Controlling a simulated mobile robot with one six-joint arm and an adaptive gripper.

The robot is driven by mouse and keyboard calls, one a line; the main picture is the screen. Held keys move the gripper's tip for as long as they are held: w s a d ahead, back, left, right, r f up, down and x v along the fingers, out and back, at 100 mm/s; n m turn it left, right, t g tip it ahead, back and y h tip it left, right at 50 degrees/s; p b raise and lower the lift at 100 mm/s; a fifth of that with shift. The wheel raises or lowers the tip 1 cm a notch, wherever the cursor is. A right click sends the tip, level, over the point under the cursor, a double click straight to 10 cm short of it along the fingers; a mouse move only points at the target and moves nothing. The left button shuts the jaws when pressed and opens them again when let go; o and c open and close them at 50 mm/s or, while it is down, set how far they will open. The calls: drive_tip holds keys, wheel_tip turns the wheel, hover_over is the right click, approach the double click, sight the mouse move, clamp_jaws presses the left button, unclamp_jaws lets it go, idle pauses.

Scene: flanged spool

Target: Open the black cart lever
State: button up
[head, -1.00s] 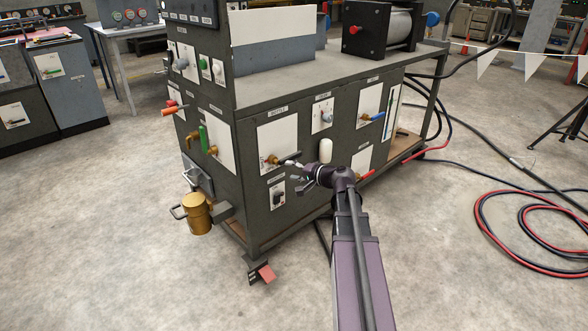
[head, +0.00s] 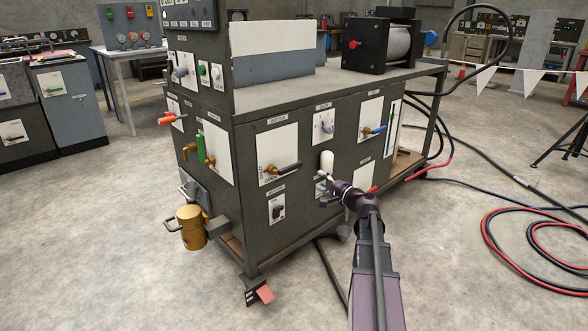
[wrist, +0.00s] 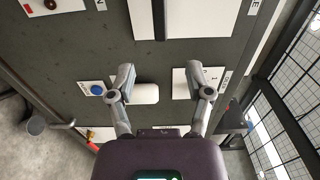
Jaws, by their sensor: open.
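The black lever (head: 287,167) sits on a brass fitting on a white plate (head: 278,145) on the front of the dark grey cart. It points to the right, close to horizontal. My gripper (head: 328,196) is open and empty, below and to the right of the lever and apart from it. In the wrist view, my gripper (wrist: 165,80) has its two fingers spread wide before the cart's panel. A white rounded block (wrist: 145,93) shows between the fingers; I cannot tell if it touches one. I cannot make out the black lever for certain in the wrist view.
A white rounded part (head: 326,160) stands out from the panel just above my gripper. A blue lever (head: 374,130) and a red lever (head: 371,190) are to the right. A brass canister (head: 191,228) hangs at the cart's left corner. Hoses lie on the floor at right.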

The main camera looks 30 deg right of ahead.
sight(296, 167)
drive_tip(key=x, duration=1.3)
drive_tip(key=shift+w+a, duration=0.1)
drive_tip(key=shift+w, duration=0.3)
clamp_jaws()
